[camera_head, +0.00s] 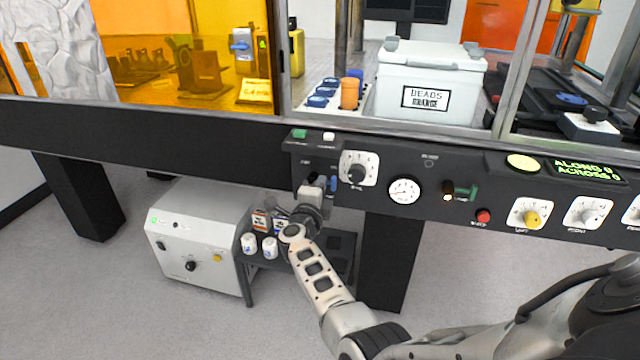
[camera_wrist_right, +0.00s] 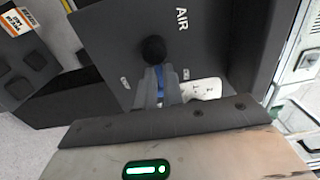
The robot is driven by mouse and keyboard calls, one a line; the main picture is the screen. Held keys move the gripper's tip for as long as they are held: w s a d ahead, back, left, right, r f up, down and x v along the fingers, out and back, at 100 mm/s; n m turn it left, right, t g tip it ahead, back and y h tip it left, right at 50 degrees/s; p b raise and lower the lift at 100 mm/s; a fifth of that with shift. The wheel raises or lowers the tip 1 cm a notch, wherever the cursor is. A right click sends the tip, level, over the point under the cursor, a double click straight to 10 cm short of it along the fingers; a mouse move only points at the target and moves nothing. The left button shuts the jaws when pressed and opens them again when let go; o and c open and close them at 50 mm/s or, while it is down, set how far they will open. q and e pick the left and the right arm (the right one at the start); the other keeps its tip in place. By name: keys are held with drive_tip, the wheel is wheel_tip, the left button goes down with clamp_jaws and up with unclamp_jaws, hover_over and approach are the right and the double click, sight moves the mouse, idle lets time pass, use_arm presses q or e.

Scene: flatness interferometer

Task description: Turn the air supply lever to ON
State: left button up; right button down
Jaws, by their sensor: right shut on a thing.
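The air supply lever shows in the right wrist view, with a round black knob (camera_wrist_right: 154,50) and a blue shaft (camera_wrist_right: 160,80) beside the white AIR label (camera_wrist_right: 181,18) on a dark panel. My right gripper (camera_wrist_right: 159,92) is shut on the lever, with one finger on each side of the blue shaft. Small white marks lie on both sides of the lever, too small to read. In the head view my right gripper (camera_head: 316,188) is at the left end of the control panel and hides much of the lever. My left gripper is not in view.
A white cabinet (camera_head: 199,229) and a low dark stand with white jars (camera_head: 269,247) are below.

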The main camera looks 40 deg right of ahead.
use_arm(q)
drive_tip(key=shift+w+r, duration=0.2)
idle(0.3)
use_arm(e)
drive_tip(key=c, duration=1.5)
unclamp_jaws()
use_arm(q)
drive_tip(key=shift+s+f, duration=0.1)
drive_tip(key=p, duration=0.2)
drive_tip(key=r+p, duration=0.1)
drive_tip(key=p, duration=0.1)
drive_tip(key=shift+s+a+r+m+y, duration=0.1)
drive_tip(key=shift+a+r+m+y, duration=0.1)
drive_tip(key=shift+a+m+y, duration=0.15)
use_arm(e)
drive_tip(key=v, duration=0.7)
drive_tip(key=shift+s+a, duration=0.2)
